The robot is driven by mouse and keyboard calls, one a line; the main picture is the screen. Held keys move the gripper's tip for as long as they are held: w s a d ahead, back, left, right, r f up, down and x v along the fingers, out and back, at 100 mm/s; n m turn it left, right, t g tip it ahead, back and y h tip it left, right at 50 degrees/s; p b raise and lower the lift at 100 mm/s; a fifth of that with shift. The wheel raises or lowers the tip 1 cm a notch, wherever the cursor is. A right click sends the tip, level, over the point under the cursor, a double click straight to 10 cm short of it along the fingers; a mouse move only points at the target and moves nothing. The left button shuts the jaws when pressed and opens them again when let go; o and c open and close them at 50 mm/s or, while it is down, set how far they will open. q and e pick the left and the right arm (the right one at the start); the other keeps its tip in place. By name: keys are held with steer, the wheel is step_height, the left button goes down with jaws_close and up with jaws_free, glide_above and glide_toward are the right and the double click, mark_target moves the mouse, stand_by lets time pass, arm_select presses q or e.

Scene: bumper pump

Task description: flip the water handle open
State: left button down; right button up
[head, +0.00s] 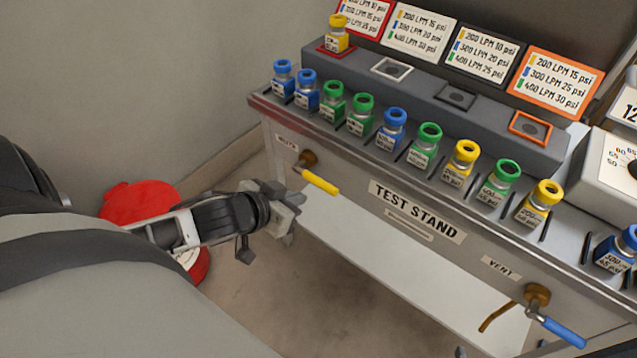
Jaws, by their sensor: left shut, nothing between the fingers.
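The water handle (321,182) is a yellow lever on a brass valve (308,159), on the left of the test stand's front panel. A small label (286,142) is beside the valve. The lever points down and to the right, across the panel. My left gripper (294,200) is shut and empty. In the picture its tip is just left of and below the lever, close to its base; I cannot tell whether they touch. My right gripper does not show clearly; only dark parts appear at the bottom right edge.
The test stand (455,262) carries a row of bottles with blue, green and yellow caps. A blue vent handle (563,333) is at the lower right. A yellow-capped bottle (337,36) stands on the raised shelf before colored signs. A red object (139,202) is on the floor behind my left arm.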

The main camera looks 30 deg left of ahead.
arm_select(q)
steer(key=shift+w+a+r+n+y, duration=0.3)
steer(key=shift+w+a+r, duration=0.5)
steer(key=shift+a+r, duration=0.3)
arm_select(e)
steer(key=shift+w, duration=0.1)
arm_select(q)
steer(key=b, duration=0.2)
glide_above(319, 185)
steer(key=s+d, duration=0.1)
steer(key=s, duration=0.1)
step_height(319, 185, down, 6)
step_height(319, 185, down, 3)
steer(key=shift+r, duration=0.2)
steer(key=shift+f, duration=0.5)
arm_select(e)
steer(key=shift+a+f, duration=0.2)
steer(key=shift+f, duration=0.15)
arm_select(q)
steer(key=shift+d+f, duration=0.1)
